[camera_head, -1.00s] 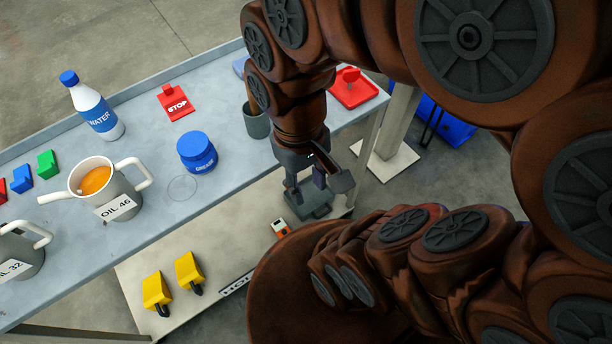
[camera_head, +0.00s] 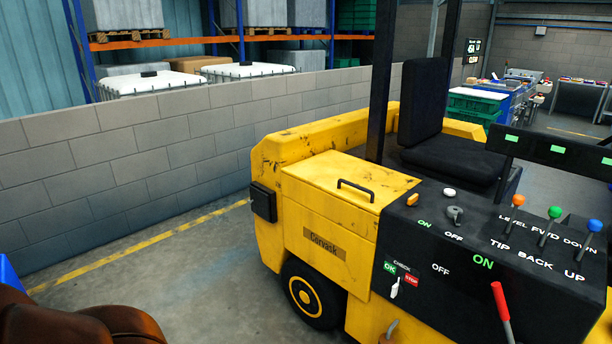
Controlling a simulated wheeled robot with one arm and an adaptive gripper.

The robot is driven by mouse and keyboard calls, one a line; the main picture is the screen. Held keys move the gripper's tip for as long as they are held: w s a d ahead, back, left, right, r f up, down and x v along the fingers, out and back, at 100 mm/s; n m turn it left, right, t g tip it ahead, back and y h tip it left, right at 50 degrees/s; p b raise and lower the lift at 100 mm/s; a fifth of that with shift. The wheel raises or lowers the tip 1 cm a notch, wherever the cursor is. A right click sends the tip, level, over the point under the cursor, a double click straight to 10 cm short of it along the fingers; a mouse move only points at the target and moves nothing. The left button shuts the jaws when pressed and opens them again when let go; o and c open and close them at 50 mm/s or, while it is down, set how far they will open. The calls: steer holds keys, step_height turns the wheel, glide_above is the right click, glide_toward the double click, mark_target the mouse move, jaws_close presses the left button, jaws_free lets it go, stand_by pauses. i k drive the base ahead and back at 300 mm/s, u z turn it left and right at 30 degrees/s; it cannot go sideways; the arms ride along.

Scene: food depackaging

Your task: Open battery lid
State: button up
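A yellow forklift (camera_head: 335,243) stands right of centre in the head view, scuffed and worn. Its battery lid (camera_head: 345,181) is a flat yellow panel on top, lying closed, with a black bar handle (camera_head: 355,189) on it. A "Gervask" label (camera_head: 325,243) is on the side below the lid. My gripper is not in view; only a brown part of my arm shows at the lower left corner, well apart from the forklift.
The black control panel (camera_head: 455,240) has levers with orange, green and blue knobs and a red lever (camera_head: 501,301). A black seat (camera_head: 452,163) is behind it. A grey block wall (camera_head: 120,155) runs behind the forklift. Open floor (camera_head: 190,285) lies to its left.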

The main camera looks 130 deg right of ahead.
mark_target(368, 186)
steer(key=z, duration=3.65)
steer(key=k, duration=0.15)
steer(key=z, duration=0.95)
steer(key=i, duration=1.95)
steer(key=u, duration=0.6)
